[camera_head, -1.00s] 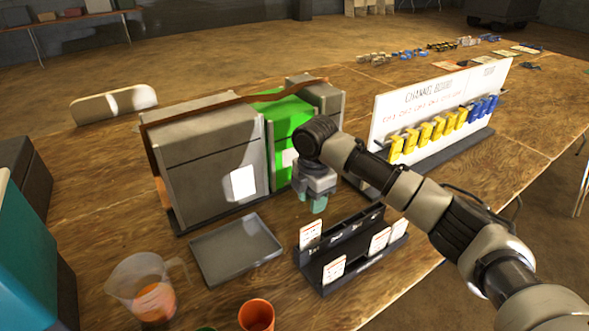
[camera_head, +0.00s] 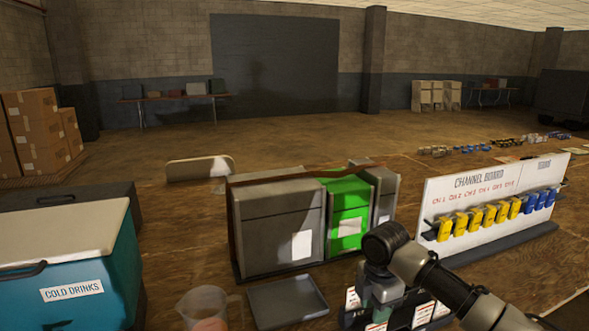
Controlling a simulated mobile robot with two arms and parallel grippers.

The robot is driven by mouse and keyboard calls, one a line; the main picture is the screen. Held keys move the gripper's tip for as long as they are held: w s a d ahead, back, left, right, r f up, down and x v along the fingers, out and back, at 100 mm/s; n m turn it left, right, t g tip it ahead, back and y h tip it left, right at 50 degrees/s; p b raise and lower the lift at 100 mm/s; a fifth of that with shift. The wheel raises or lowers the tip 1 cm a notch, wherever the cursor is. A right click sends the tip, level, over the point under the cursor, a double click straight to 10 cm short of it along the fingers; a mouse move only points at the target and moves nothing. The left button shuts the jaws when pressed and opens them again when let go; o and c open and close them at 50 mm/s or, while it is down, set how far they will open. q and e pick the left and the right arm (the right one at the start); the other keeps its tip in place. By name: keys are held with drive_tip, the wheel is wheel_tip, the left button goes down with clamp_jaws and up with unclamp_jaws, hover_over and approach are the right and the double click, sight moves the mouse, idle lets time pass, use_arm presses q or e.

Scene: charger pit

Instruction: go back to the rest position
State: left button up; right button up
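My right gripper (camera_head: 380,302) comes in from the lower right and points down, in front of the grey and green boxes. It covers part of the black card rack (camera_head: 400,312) at the bottom of the picture. Its fingers are small and dark here, and I cannot tell whether they are open or shut. I see nothing clearly held. My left arm and gripper do not show.
Grey cases (camera_head: 278,228) with a green box (camera_head: 346,222) stand behind a grey tray (camera_head: 287,303). A clear jug (camera_head: 207,304) is at the bottom. A teal cooler (camera_head: 75,262) stands left. The channel board (camera_head: 487,193) with yellow and blue units stands right.

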drive_tip(key=s+a+f+m+t+y, duration=0.1)
drive_tip(key=s+a+f+m+y, duration=0.2)
drive_tip(key=s+f, duration=0.45)
drive_tip(key=s+a+f+m, duration=0.4)
drive_tip(key=s+a+f, duration=0.2)
drive_tip(key=s, duration=0.3)
drive_tip(key=s+d+m+t+h, duration=0.3)
drive_tip(key=s+d+m, duration=0.95)
drive_tip(key=s, duration=0.45)
wheel_tip(320, 180, down, 26)
drive_tip(key=s+g, duration=0.2)
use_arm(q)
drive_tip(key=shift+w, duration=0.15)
use_arm(e)
drive_tip(key=s+d+f+g, duration=0.1)
drive_tip(key=s+d+f, duration=0.2)
drive_tip(key=s+f, duration=1.2)
drive_tip(key=shift+s+f, duration=0.25)
drive_tip(key=shift+f, duration=0.2)
